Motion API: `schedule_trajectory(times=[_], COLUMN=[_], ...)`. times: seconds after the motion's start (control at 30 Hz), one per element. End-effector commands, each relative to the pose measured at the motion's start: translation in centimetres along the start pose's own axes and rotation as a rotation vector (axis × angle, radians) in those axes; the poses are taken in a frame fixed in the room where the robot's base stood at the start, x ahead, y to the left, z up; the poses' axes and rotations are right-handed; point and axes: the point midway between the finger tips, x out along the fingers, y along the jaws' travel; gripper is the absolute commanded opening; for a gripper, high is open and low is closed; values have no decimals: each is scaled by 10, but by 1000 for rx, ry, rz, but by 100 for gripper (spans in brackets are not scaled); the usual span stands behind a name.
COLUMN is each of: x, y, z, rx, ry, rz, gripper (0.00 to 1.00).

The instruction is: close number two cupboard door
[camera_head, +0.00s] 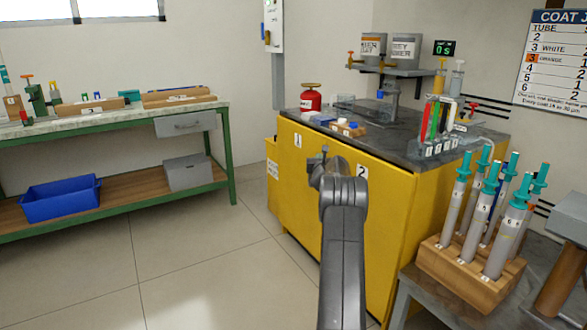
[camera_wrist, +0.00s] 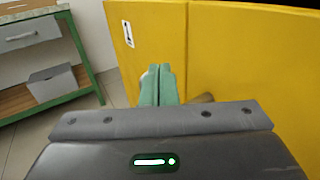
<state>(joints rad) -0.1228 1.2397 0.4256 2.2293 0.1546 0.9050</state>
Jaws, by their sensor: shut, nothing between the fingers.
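The yellow cupboard (camera_head: 300,180) stands under a dark worktop. Its number two door (camera_head: 385,215) carries a white label "2" (camera_head: 362,171), and the number one door (camera_head: 290,165) is to its left. In the wrist view a vertical seam separates the number one door (camera_wrist: 150,35) from the number two door (camera_wrist: 245,60). I cannot clearly tell whether the number two door stands slightly ajar. My gripper (camera_head: 325,155) is in front of the cupboard near this seam. Its teal fingers (camera_wrist: 158,85) are shut and empty; contact with the door is unclear.
The dark worktop (camera_head: 410,143) holds a red canister (camera_head: 311,97), racks and a dispenser stand. A wooden block (camera_head: 465,270) with several syringes stands at the lower right. A green-framed bench (camera_head: 120,120) is at the left. Floor (camera_head: 190,270) left of my arm is clear.

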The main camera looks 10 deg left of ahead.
Motion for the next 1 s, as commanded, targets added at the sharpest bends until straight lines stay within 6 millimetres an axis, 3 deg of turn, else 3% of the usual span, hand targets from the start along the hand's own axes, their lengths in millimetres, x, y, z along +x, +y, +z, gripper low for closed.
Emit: schedule_trajectory(times=[1.0], x=[-40], y=[66], z=[-2], rx=[2], ry=[2], rz=[1], gripper=[0])
